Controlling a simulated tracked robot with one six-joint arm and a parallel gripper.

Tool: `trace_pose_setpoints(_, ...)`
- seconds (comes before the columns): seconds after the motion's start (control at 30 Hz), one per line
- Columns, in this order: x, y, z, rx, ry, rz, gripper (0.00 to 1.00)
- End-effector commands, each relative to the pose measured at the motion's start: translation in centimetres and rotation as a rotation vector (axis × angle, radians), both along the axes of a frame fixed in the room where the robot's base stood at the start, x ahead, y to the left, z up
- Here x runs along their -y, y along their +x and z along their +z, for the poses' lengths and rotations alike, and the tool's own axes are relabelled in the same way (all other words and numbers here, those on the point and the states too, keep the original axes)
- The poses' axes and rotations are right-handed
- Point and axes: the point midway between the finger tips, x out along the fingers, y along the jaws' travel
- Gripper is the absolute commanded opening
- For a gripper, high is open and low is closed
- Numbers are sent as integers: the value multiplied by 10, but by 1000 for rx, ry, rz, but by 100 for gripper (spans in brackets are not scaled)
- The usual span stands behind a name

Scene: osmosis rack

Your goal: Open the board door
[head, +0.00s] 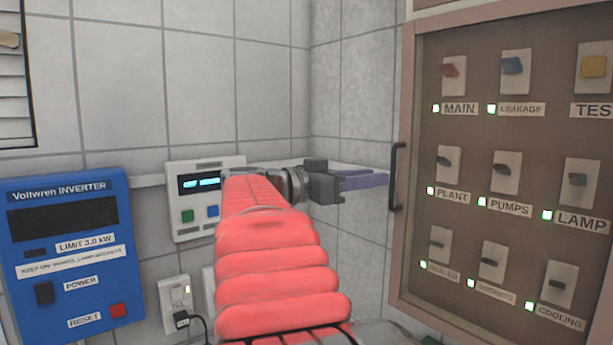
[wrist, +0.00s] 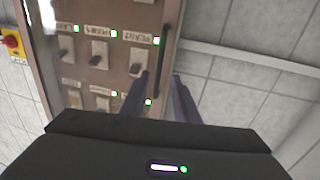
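The board door (head: 404,130) has a pinkish-brown frame around a see-through pane and looks closed over the switches. Its black upright bar handle (head: 396,177) is on the door's left edge; in the wrist view the handle (wrist: 166,50) is near the upper middle. My gripper (head: 386,178) has purple fingers and reaches toward the handle from the left. In the wrist view my gripper (wrist: 160,78) is open, with the handle's lower end showing between the fingertips. I cannot tell whether the fingers touch it.
Behind the pane are several labelled switches with green lights, such as MAIN (head: 453,75). A blue inverter (head: 66,255) and a white control box (head: 188,221) are on the tiled wall at left. A plugged-in socket (head: 175,298) sits below. A pale rail (wrist: 250,60) runs along the wall.

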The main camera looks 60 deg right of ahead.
Motion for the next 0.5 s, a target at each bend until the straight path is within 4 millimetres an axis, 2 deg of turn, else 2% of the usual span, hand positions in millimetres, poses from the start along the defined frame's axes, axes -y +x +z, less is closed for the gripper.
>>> trace_pose_setpoints(0.3, 31, -21, -1, -1, 1, -1, 28)
trace_pose_setpoints(0.5, 38, -26, 0, 0, 0, 1, 28)
